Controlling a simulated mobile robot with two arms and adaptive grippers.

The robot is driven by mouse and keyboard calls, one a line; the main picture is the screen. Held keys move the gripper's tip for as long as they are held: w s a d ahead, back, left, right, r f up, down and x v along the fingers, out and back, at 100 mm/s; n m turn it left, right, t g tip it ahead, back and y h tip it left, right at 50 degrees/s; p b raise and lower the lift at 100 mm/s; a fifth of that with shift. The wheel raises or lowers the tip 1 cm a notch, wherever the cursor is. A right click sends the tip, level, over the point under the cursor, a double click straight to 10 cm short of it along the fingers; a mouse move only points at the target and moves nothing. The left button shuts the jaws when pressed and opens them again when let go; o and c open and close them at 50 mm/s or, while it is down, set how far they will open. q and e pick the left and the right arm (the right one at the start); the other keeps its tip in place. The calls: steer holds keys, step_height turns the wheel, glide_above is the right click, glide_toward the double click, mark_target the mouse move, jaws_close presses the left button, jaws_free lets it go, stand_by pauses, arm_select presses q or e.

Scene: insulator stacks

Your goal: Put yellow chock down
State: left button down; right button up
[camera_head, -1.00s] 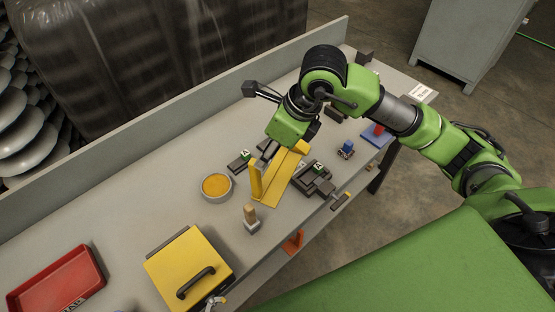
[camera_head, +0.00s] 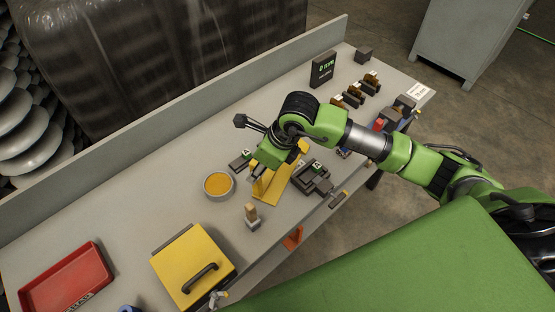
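A yellow piece (camera_head: 275,190) with a flat strip and raised ends stands on the grey bench near the middle. My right gripper (camera_head: 257,174) is low over its left end, pointing down. The gripper and wrist cover part of the yellow piece. The fingertips are small and partly hidden, so I cannot tell whether they are closed on it or only beside it. I also cannot tell whether the yellow parts are one piece or a separate chock on a base. My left gripper is not in view.
A round bowl with orange-yellow contents (camera_head: 218,185) stands just left of my gripper. A dark clamp-like fixture (camera_head: 313,178) is close on the right. A small wooden-topped block (camera_head: 252,215), yellow lidded box (camera_head: 195,264) and red tray (camera_head: 66,282) stand nearer. A black display (camera_head: 322,69) stands behind.

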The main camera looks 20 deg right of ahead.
jaws_close()
steer(key=shift+w+r, duration=0.1)
steer(key=shift+r, duration=0.05)
